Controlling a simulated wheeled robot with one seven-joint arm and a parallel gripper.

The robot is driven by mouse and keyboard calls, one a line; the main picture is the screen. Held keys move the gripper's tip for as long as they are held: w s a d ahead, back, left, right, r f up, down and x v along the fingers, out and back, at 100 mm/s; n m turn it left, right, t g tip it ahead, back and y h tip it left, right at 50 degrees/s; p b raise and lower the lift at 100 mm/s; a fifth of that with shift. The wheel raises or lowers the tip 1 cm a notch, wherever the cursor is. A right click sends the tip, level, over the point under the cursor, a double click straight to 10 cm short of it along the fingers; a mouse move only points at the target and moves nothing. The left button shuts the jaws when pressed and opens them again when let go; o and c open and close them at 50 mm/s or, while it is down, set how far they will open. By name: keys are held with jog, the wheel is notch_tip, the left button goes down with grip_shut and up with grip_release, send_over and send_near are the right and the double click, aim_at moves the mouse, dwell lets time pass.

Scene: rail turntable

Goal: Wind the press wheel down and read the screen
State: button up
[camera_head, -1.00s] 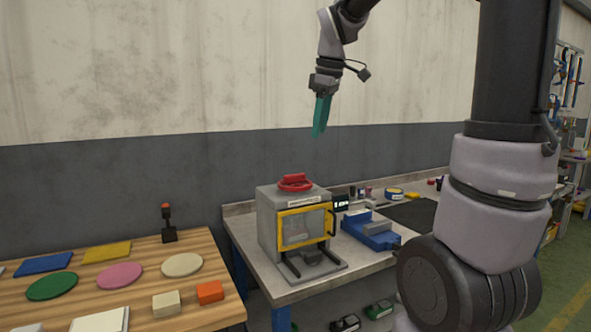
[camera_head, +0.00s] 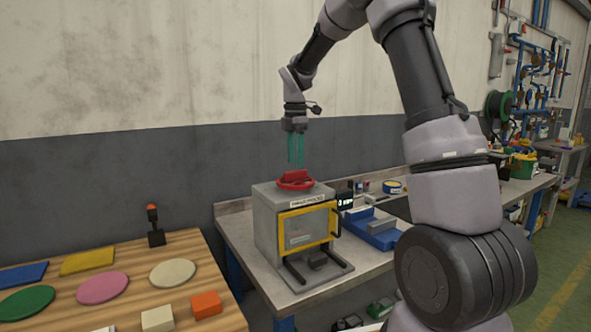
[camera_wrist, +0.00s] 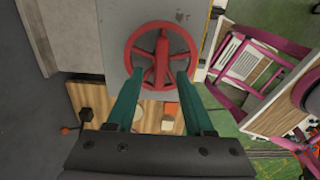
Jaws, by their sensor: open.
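The red press wheel (camera_head: 295,180) lies flat on top of the grey press (camera_head: 268,215), which has a yellow-framed front window. In the wrist view the wheel (camera_wrist: 161,60) shows its spokes and raised centre. My gripper (camera_head: 296,164) points straight down just above the wheel, with its two green fingers open and nothing between them. In the wrist view the fingertips (camera_wrist: 160,78) reach over the near part of the rim on either side; I cannot tell if they touch it. A small dark screen (camera_head: 344,198) sits at the press's right side; its reading is too small to make out.
A wooden table (camera_head: 190,250) with coloured discs and blocks stands at the left, with a red-topped lever (camera_head: 155,225) at its back. A blue vise (camera_head: 375,230) is right of the press on the grey bench (camera_head: 235,222). The wall is close behind.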

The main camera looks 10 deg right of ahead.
aim_at(296, 171)
jog(key=shift+f, duration=1.95)
grip_shut()
